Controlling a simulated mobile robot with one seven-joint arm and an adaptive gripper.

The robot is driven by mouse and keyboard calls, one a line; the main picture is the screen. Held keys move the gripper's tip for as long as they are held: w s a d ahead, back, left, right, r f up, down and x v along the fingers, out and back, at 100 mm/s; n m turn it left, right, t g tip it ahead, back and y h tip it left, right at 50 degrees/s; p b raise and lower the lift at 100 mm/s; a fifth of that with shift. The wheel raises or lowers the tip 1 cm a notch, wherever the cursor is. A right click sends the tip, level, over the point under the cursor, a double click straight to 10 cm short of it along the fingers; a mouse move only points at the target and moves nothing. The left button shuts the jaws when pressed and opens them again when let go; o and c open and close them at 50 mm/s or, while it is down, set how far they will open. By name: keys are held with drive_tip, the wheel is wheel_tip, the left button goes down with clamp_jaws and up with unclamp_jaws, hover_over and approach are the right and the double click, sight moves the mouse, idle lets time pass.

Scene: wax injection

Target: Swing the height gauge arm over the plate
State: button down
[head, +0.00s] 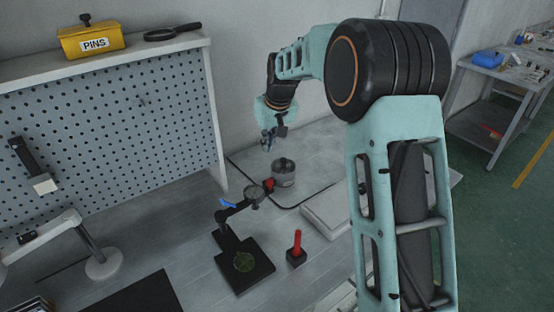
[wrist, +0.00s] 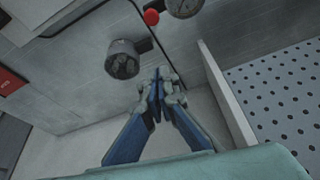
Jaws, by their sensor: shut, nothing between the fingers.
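The height gauge stands on the bench in the head view, with a flat black base plate (head: 255,276) and a dark post (head: 226,236). A greenish round piece (head: 244,262) lies on the plate. The gauge arm reaches from the post toward the back right, off the plate, with a round dial (head: 254,196) and a red knob (head: 269,184) at its end. The knob (wrist: 151,17) and part of the dial (wrist: 186,5) show at the top of the wrist view. My gripper (head: 268,140) is shut and empty, beyond the knob and apart from it; its blue fingers (wrist: 157,86) meet in the wrist view.
A metal cylinder (head: 284,176) stands near the knob and also shows in the wrist view (wrist: 123,62). A red-handled piece on a black block (head: 297,252) stands right of the gauge. The pegboard (head: 110,130) shelf, with a yellow PINS box (head: 90,42), rises at left.

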wheel_tip(320, 180, down, 10)
drive_tip(key=p, duration=0.2)
drive_tip(key=shift+s+a+n+p, duration=0.15)
drive_tip(key=shift+s+n+p, duration=0.05)
drive_tip(key=shift+n+p, duration=0.2)
drive_tip(key=shift+f, duration=0.1)
idle(0.5)
